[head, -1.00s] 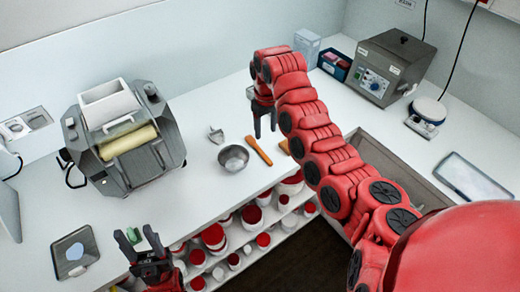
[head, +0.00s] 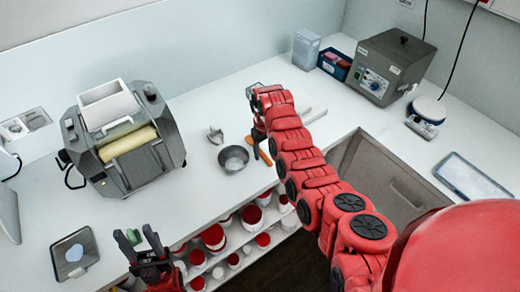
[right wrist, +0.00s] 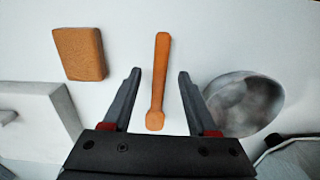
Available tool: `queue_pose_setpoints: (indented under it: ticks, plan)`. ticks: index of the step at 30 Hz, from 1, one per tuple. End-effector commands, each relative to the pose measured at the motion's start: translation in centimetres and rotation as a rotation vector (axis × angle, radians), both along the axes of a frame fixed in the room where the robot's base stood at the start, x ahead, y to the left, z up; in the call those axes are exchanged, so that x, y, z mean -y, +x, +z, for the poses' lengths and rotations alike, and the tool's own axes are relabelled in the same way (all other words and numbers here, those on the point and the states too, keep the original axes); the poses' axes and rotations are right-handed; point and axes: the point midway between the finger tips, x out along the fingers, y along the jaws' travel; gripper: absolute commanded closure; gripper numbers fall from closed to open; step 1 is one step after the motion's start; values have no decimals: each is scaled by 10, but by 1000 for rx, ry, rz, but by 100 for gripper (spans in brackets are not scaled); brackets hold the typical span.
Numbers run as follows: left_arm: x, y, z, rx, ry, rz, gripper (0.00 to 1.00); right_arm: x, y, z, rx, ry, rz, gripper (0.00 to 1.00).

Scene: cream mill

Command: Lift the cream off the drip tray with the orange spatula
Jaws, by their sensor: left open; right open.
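The orange spatula (right wrist: 161,60) lies on the white counter, its handle pointing up in the right wrist view. In the head view only part of it (head: 266,159) shows beside my right gripper (head: 259,142). In the right wrist view the open fingers of my right gripper (right wrist: 160,76) appear either side of the spatula, touching nothing visible. A shallow grey tray (head: 62,246) with a pale patch (head: 74,253), perhaps the drip tray with cream, lies at the front left. My left gripper (head: 140,238) is open to its right, with something small and green by its fingers.
A metal bowl (right wrist: 245,103) stands right of the spatula, and a brown block (right wrist: 80,54) lies left of it. The roller mill (head: 128,145) stands at the back left. Shelves of red-and-white tubs (head: 214,237) are under the counter. Another tray (head: 470,178) lies far right.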

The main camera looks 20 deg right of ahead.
Motion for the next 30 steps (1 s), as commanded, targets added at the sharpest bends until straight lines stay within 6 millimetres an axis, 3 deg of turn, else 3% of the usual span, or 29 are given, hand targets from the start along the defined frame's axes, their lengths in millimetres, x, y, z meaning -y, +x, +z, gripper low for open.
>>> queue_pose_setpoints:
  ticks: [11, 21, 30]
  plan:
    - [0, 0, 4, 0, 0, 0, 50, 0, 0, -9, 3, 0, -1, 41]
    - [0, 0, 4, 0, 0, 0, 50, 0, 0, -9, 3, 0, -1, 100]
    - [0, 0, 4, 0, 0, 0, 50, 0, 0, -9, 3, 0, -1, 100]
